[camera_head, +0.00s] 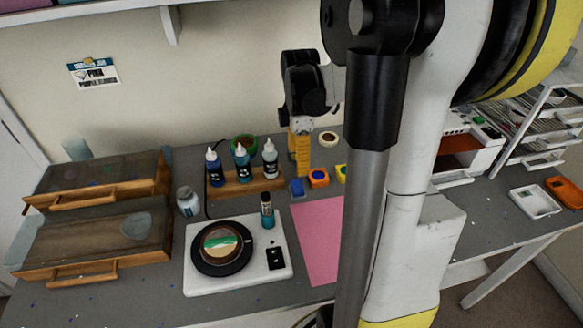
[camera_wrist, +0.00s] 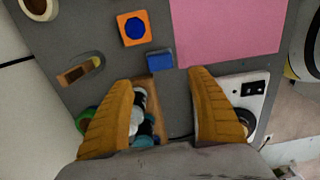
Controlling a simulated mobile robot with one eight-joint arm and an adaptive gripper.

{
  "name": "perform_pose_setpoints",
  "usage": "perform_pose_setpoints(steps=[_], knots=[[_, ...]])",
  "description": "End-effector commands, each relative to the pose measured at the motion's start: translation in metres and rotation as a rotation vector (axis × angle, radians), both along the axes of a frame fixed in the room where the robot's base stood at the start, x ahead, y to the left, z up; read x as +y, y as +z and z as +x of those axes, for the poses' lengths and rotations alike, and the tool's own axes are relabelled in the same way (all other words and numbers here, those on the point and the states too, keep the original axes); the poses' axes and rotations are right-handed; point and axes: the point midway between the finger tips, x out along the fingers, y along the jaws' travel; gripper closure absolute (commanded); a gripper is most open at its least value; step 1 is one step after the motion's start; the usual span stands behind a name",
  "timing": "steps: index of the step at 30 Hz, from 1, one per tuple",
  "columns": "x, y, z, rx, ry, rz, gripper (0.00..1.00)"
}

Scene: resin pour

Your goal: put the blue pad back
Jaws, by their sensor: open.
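A small blue pad (camera_head: 297,187) lies on the grey bench, left of the pink mat's top corner. In the wrist view the blue pad (camera_wrist: 160,61) shows just beyond the fingertips, between their lines and near the mat's edge. An orange square block with a blue centre (camera_head: 318,177) lies close to it; it also shows in the wrist view (camera_wrist: 133,28). My gripper (camera_head: 301,172) points down above the bench, behind the blue pad. In the wrist view my gripper (camera_wrist: 161,78) is open, with no object held between its yellow fingers.
A wooden rack (camera_head: 238,187) with several bottles stands left of my gripper. The pink mat (camera_head: 318,240) lies to the front right. A white turntable device (camera_head: 205,283) stands at the front. Tape rolls lie behind, including a cream one (camera_head: 328,138). My arm hides part of the bench.

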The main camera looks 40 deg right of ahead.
Motion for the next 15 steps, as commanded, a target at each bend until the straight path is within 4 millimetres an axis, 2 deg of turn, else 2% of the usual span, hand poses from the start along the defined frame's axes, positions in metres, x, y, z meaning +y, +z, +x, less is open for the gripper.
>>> perform_pose_setpoints(steps=[5,8,11,15], knots=[[0.005,0.006,0.0,-0.007,-0.011,-0.004,0.33],[0.022,0.015,0.002,-0.036,-0.061,-0.02,0.33],[0.054,0.03,0.002,-0.096,-0.161,-0.04,0.33],[0.107,0.05,-0.003,-0.217,-0.345,-0.044,0.33]])
